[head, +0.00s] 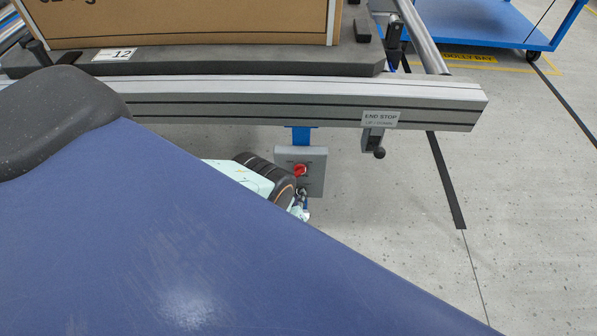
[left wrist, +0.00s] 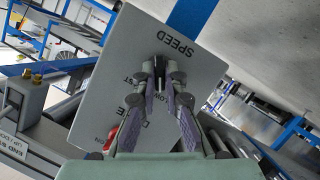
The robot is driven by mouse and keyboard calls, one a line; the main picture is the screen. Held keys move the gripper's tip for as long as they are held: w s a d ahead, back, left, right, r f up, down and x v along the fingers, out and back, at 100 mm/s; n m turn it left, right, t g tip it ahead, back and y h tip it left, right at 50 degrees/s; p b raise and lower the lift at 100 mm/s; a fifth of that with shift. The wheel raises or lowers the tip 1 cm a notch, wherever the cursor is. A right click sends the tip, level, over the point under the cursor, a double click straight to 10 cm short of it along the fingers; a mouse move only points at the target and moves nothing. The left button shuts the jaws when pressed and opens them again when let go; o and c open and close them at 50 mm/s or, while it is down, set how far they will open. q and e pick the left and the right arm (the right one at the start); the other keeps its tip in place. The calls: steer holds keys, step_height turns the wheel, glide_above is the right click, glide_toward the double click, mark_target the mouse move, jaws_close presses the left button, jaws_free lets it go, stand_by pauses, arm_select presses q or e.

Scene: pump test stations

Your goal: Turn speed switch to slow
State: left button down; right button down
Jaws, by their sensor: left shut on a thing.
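A grey control box (head: 312,160) hangs from a blue bracket under the conveyor rail. In the left wrist view its face (left wrist: 120,72) fills the middle, tilted, with the word SPEED and partly covered lettering. My left gripper (head: 302,200) is at the lower part of the box, largely behind my own arm and blue body. In the left wrist view the left gripper (left wrist: 160,74) is shut on the small black speed switch (left wrist: 160,63) below SPEED. The fingers hide most of the switch, so its setting cannot be read. A red switch (head: 300,170) sits above it on the box. My right gripper is not seen.
The conveyor rail (head: 250,100) runs above the box and carries a dark board with a cardboard box (head: 190,22). An END STOP bracket with a black knob (head: 379,153) hangs to the right. Grey floor to the right is mostly clear, with a blue cart (head: 490,25) beyond.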

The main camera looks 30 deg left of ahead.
arm_select(q)
steer(key=c, duration=1.4)
jaws_free()
